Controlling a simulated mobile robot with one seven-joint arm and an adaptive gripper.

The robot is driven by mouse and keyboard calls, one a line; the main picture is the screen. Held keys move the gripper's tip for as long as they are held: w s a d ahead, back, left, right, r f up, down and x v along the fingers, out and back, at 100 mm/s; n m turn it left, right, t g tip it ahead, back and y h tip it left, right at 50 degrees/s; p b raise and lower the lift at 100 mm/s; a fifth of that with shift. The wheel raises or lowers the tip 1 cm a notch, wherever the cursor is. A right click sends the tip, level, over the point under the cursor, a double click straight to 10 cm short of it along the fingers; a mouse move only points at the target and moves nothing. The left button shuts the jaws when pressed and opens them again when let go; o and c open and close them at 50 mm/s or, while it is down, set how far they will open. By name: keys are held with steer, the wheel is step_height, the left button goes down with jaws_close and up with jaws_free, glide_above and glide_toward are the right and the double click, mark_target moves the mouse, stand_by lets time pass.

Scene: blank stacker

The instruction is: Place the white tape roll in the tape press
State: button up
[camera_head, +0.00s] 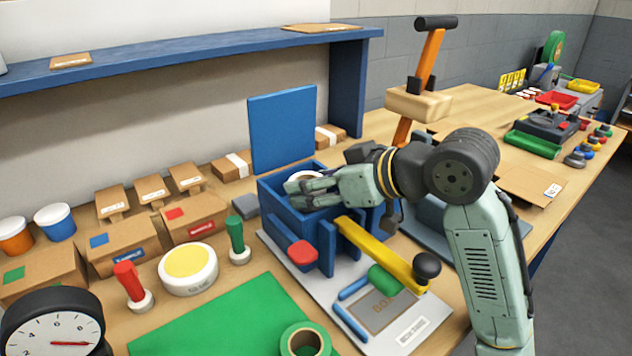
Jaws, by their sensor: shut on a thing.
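The white tape roll (300,175) shows as a pale ring inside the mouth of the blue open-topped box, which looks like the tape press (285,214). The box's blue lid (281,128) stands upright behind it. My gripper (303,186) reaches in from the right, at the height of the box's rim, and is shut on the white roll. My fingers hide most of the roll, and I cannot tell whether it touches the box floor. A yellow lever (378,250) with a black knob slants down in front of the press.
A red knob (303,254) projects from the press front. A green tape roll (306,342) lies on the green mat (215,322). Cartons (123,244), a red stamp (131,284), a green stamp (237,240) and a dial (58,325) stand left. An orange-handled lever tool (425,100) rises behind my arm.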

steer(key=shift+f+b, duration=0.3)
steer(key=shift+f, duration=0.25)
steer(key=o, duration=0.9)
steer(key=shift+s, duration=0.1)
steer(key=shift+c, duration=0.2)
steer(key=shift+r, duration=0.1)
steer(key=r+b+v, duration=0.1)
steer(key=v, duration=1.1)
steer(key=shift+r, duration=0.15)
